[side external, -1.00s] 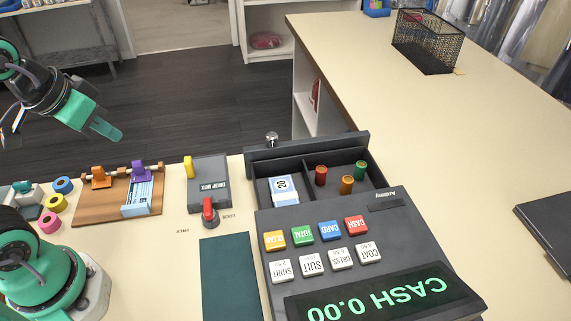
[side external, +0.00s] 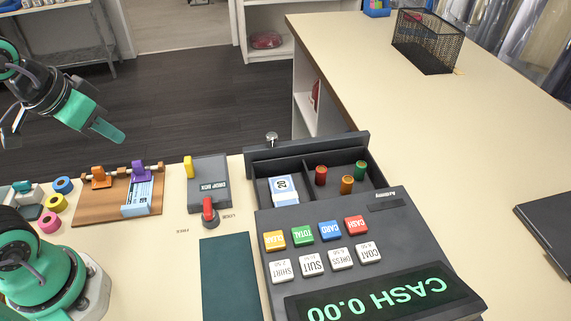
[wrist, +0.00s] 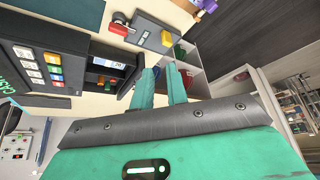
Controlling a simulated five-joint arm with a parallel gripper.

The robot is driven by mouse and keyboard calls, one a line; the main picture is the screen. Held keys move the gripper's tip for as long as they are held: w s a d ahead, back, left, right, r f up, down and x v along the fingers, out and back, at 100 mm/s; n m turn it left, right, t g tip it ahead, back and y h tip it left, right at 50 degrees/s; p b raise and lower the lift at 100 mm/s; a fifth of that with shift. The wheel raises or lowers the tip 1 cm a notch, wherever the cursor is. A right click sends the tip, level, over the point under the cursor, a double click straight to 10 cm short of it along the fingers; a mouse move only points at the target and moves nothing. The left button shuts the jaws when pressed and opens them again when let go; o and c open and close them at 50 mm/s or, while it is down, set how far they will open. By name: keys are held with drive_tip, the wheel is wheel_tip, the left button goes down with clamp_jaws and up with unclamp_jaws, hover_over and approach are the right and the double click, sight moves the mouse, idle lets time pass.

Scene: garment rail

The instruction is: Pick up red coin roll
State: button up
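The red coin roll (side external: 320,175) stands upright in the open cash drawer (side external: 262,188) of the register, in the compartment right of the banknotes (side external: 284,190). An orange coin roll (side external: 347,185) and a green coin roll (side external: 361,170) stand close to its right. My gripper (side external: 107,130) is at the upper left, in the air, well away from the drawer. In the wrist view its two fingers (wrist: 161,88) are apart with nothing between them. The drawer shows there too, left of the fingers, but the rolls are too small to tell apart well.
The grey drop box (side external: 208,183) with a red knob stands left of the drawer. A wooden board (side external: 98,204) with orange and purple clips lies further left, beside colored tape rolls (side external: 57,203). The register keys (side external: 320,243) lie in front of the drawer. A mesh basket (side external: 425,42) stands far off.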

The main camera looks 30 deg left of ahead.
drive_tip(key=o, duration=0.3)
drive_tip(key=m+g, duration=0.4)
drive_tip(key=g, duration=0.2)
hover_over(322, 169)
drive_tip(key=f, duration=1.4)
drive_tip(key=shift+a+f, duration=0.2)
drive_tip(key=shift+a, duration=0.05)
drive_tip(key=shift+d+f, duration=0.25)
drive_tip(key=shift+f, duration=0.15)
